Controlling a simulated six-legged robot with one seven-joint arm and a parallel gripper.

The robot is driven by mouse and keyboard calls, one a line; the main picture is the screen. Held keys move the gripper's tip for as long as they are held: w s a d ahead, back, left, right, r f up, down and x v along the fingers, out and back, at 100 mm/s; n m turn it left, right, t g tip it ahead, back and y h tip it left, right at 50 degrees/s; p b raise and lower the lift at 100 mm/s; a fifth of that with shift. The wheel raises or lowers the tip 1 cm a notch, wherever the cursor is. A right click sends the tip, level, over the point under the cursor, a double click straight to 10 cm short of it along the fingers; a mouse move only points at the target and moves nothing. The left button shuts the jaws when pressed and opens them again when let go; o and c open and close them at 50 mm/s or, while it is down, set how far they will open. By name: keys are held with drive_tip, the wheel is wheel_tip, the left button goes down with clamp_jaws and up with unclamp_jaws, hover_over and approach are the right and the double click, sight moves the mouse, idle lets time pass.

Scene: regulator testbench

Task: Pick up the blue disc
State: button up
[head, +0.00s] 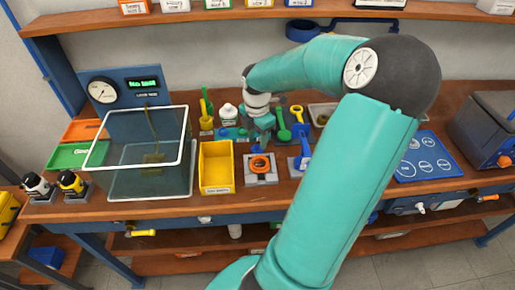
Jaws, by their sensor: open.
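My gripper (263,138) points down over the middle of the bench, just behind a grey block (261,176) with an orange ring (259,163) on its top. The jaws are open, and I see nothing held in them. A small blue round patch (256,149) shows just below the fingertips, at the back of the orange ring. It may be the blue disc, but it is too small and partly covered to be sure. I cannot tell whether the fingers touch it.
A yellow bin (216,168) and a clear tank (140,155) stand to the left. Blue-handled parts (303,160) and a green scoop (283,125) are close on the right. A blue panel (428,157) lies farther right. My arm hides part of the bench.

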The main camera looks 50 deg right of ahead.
sight(257, 146)
wheel_tip(257, 146, down, 3)
drive_tip(key=shift+d+f, duration=0.1)
clamp_jaws()
idle(0.3)
